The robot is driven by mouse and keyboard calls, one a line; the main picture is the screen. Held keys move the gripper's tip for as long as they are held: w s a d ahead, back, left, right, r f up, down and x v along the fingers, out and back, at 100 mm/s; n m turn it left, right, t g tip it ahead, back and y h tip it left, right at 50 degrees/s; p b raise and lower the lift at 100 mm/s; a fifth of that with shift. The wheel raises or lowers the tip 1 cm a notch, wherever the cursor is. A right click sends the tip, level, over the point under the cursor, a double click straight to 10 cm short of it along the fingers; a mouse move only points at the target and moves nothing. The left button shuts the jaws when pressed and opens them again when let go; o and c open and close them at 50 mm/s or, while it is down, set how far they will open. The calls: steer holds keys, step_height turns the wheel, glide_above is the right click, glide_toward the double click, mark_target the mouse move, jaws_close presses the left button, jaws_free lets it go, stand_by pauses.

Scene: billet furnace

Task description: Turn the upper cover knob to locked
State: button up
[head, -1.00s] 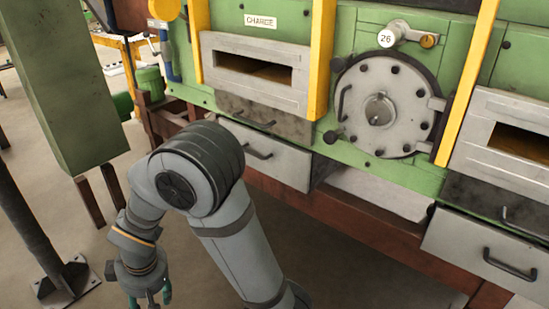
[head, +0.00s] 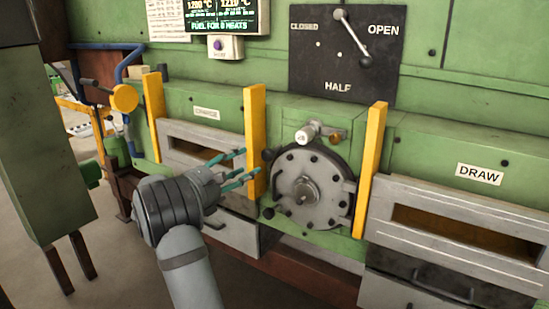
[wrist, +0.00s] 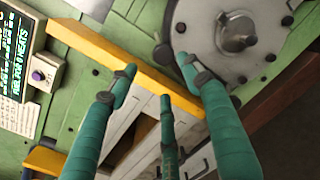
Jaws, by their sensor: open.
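The round grey furnace cover (head: 325,205) is bolted to the green wall, with a metal hub at its centre. Its upper cover knob (head: 268,155) is a small dark knob at the cover's upper left edge. A lower dark knob (head: 268,213) is at the lower left edge. My gripper (head: 243,163) has its teal fingers spread and empty, pointing right, left of the upper knob and in front of the yellow post. In the wrist view my gripper (wrist: 160,80) is open, and a dark knob (wrist: 163,55) shows between the fingertips, beside the cover (wrist: 215,30). Contact is not visible.
A yellow post (head: 255,115) stands just left of the cover, another (head: 373,150) to its right. A white-and-amber fitting (head: 310,132) is above the cover. A lever panel (head: 345,60) and a display (head: 228,15) are higher up. Drawer handles protrude below.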

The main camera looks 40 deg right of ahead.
mark_target(266, 157)
steer(key=shift+n+g, duration=0.3)
steer(key=shift+n, duration=0.4)
steer(key=d, duration=0.3)
steer(key=d+p, duration=0.1)
steer(key=d, duration=0.3)
steer(key=w+d+p, duration=0.1)
steer(key=d, duration=0.2)
steer(key=shift+w+d+f, duration=0.1)
steer(key=shift+d, duration=0.05)
steer(key=c, duration=0.3)
steer(key=c, duration=0.8)
steer(key=shift+f, duration=0.1)
steer(key=shift+c, duration=0.2)
